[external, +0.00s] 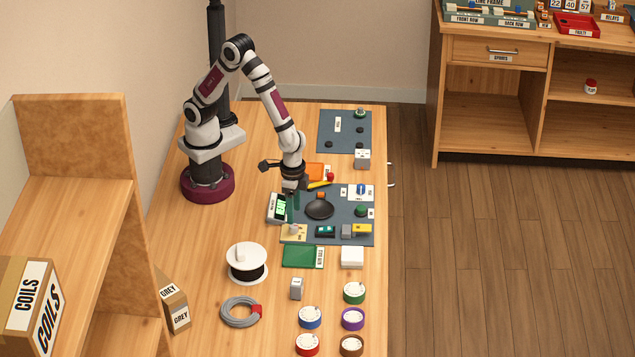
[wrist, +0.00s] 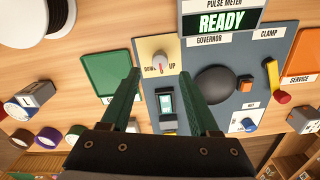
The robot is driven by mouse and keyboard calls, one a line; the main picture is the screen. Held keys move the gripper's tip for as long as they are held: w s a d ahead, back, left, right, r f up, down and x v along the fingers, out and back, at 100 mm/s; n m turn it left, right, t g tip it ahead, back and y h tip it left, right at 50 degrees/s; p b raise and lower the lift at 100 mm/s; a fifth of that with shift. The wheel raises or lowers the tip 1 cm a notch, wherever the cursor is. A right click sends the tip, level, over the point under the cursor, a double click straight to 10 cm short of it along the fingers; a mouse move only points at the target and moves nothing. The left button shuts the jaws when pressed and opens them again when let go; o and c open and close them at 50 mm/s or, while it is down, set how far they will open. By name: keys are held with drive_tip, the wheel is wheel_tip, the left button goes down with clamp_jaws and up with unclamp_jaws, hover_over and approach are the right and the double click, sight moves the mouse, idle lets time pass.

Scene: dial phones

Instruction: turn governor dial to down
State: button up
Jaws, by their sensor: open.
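The governor dial (wrist: 160,61) is a small pale knob with a red mark on a beige plate (wrist: 150,45) in the wrist view. The plate reads DOWN on the left and UP on the right; which way the knob points is hard to tell. The dial also shows in the external view (external: 293,229) at the near left of the grey panel. My gripper (wrist: 160,74) is open, its two green fingers apart on either side of the dial in the wrist picture, apparently above the panel. In the external view my gripper (external: 294,194) hangs over the panel's far left part.
The pulse meter (wrist: 222,22) reads READY beside the dial. A black dome (wrist: 215,84), a small device with a green screen (wrist: 166,103) and a blue knob (wrist: 250,125) share the panel. A green tray (wrist: 110,72) and a white spool (external: 247,262) lie nearby.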

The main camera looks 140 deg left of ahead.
sight(295, 225)
wheel_tip(295, 225, down, 5)
idle(0.3)
clamp_jaws()
